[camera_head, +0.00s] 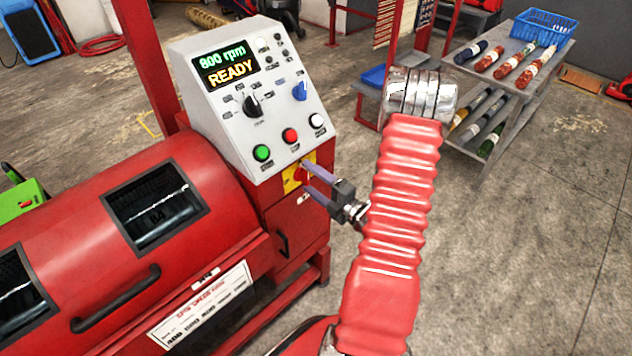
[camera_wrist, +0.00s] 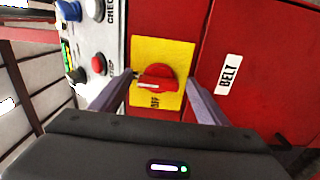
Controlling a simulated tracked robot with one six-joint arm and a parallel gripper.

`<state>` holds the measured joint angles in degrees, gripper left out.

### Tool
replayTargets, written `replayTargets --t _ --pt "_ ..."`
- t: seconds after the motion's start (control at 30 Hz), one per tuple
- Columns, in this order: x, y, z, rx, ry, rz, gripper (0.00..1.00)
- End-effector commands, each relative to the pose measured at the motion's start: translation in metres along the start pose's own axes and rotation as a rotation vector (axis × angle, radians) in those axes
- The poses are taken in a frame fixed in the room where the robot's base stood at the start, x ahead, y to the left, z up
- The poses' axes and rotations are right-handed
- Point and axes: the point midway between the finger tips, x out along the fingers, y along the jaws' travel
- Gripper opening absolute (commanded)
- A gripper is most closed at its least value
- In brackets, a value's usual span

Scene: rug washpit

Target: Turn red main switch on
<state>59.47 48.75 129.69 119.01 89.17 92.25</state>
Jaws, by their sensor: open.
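The red main switch (camera_wrist: 158,74) is a round knob with a raised grip bar on a yellow plate (camera_wrist: 177,50). The bar lies across the wrist picture, with an OFF label just below it there. In the head view the yellow plate (camera_head: 288,184) is on the front of the red machine, below the control panel, and the knob is mostly hidden by my fingers. My gripper (camera_wrist: 162,77) is open, with one grey-purple finger on each side of the knob. I cannot tell whether the fingers touch it. My gripper also shows in the head view (camera_head: 307,177).
The control panel (camera_head: 215,125) has a lit display reading 800 rpm READY, green, red and white buttons, and black and blue knobs. A BELT-labelled red panel (camera_wrist: 250,90) adjoins the plate. Floor between is clear.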

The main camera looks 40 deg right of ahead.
Motion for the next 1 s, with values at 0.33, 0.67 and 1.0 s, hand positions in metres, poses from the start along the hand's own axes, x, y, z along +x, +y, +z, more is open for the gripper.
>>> replayTargets --t 0.33,0.67,1.0 --pt "-0.022 0.0 0.001 0.0 -0.003 -0.001 0.69" --pt "-0.064 0.0 0.001 0.0 -0.004 0.0 0.69" --pt "-0.104 -0.001 0.001 0.0 -0.004 0.0 0.69"
